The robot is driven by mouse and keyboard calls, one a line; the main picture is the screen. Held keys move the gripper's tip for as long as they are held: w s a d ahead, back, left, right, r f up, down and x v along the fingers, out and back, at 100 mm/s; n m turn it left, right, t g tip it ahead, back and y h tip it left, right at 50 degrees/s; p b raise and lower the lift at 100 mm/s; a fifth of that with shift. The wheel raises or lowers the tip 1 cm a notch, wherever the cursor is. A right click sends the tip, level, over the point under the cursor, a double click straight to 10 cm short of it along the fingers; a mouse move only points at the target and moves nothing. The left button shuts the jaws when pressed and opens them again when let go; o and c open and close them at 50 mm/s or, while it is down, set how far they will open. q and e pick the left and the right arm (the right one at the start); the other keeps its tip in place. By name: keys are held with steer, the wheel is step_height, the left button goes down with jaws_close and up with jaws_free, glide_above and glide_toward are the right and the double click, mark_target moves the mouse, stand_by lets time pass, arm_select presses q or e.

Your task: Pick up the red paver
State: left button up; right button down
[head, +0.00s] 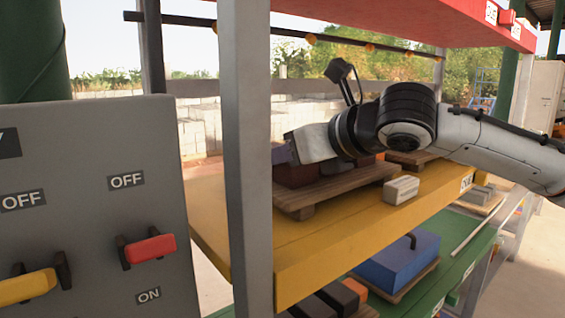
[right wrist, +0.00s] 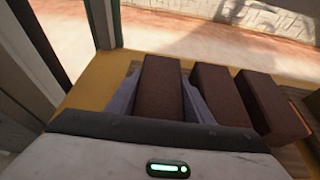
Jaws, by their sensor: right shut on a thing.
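My right gripper (head: 283,154) reaches over the yellow shelf from the right. In the right wrist view its two purple-grey fingers (right wrist: 160,92) are shut on the sides of a dark red paver (right wrist: 162,88), the leftmost of the row. Two more red pavers, one in the middle (right wrist: 220,95) and one at the right (right wrist: 271,104), lie beside it, apart from it. In the head view red pavers (head: 296,176) show below the gripper on a wooden pallet (head: 335,190). Whether the held paver still touches the pallet is hidden. My left gripper is not in view.
A grey post (head: 246,150) stands close left of the gripper. A small pale block (head: 401,190) sits on the yellow shelf (head: 300,255) at its front edge. A red shelf (head: 420,15) is above. A grey switch panel (head: 90,200) stands at left.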

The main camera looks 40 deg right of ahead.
steer(key=shift+r, duration=0.25)
